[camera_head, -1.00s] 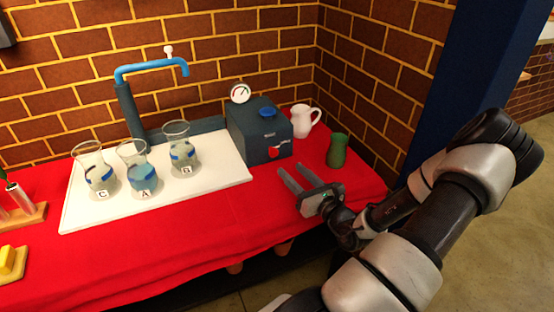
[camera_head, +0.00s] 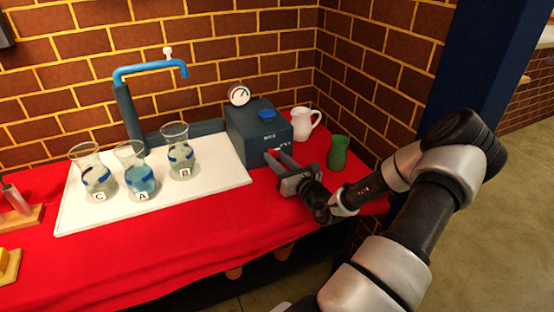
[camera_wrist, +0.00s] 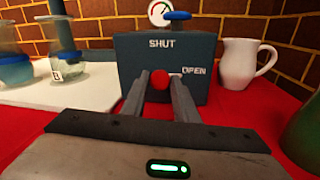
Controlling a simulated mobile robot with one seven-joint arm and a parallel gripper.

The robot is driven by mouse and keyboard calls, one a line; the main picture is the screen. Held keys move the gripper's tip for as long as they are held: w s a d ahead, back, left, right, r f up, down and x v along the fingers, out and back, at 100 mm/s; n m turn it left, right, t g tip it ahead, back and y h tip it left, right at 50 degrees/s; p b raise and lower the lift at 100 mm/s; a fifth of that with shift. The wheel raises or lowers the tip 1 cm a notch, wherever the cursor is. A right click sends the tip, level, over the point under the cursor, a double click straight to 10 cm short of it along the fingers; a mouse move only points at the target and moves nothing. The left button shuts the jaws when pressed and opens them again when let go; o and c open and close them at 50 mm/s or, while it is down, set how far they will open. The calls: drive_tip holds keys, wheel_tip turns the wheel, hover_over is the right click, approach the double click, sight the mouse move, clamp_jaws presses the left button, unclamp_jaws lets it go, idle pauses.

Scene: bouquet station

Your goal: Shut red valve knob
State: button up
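The red valve knob (camera_wrist: 159,79) is on the front of a dark blue-grey box (camera_wrist: 135,48) marked SHUT above and OPEN to the right. A pale bar beside the knob reaches right toward OPEN. In the wrist view my gripper (camera_wrist: 160,78) is open, with one finger on each side of the knob. I cannot tell whether the fingers touch it. In the head view my gripper (camera_head: 277,157) is in front of the box (camera_head: 245,130) and hides most of the knob.
A white pitcher (camera_head: 302,122) and a green vase (camera_head: 338,153) stand right of the box. A white tray (camera_head: 215,185) with glass vases, one labelled A (camera_head: 141,178), lies left. A blue tap (camera_head: 150,67) rises behind. A blue knob (camera_head: 267,114) and a gauge (camera_head: 239,95) top the box.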

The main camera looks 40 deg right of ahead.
drive_tip(key=c, duration=0.5)
drive_tip(key=shift+r+n+p, duration=0.1)
drive_tip(key=shift+n+p, duration=0.3)
drive_tip(key=shift+r+n+p, duration=0.1)
drive_tip(key=shift+n+p, duration=0.45)
drive_tip(key=shift+n, duration=0.05)
drive_tip(key=shift+n+g+p, duration=0.3)
drive_tip(key=shift+n+p, duration=0.25)
drive_tip(key=shift+n, duration=0.25)
drive_tip(key=n, duration=0.4)
drive_tip(key=shift+g, duration=0.4)
drive_tip(key=n+h+b, duration=0.1)
drive_tip(key=n+b, duration=0.1)
drive_tip(key=n, duration=0.3)
drive_tip(key=shift+f+b, duration=0.2)
drive_tip(key=shift+b, duration=0.2)
drive_tip(key=shift+r+n+g+h+b, duration=0.2)
drive_tip(key=shift+n+h+b, duration=0.15)
drive_tip(key=shift+n+b, duration=0.5)
drive_tip(key=shift+r+n+g+h+b, duration=0.1)
drive_tip(key=shift+n+g+h+b, duration=0.2)
drive_tip(key=shift+n+b, duration=0.5)
drive_tip(key=shift+n, duration=0.25)
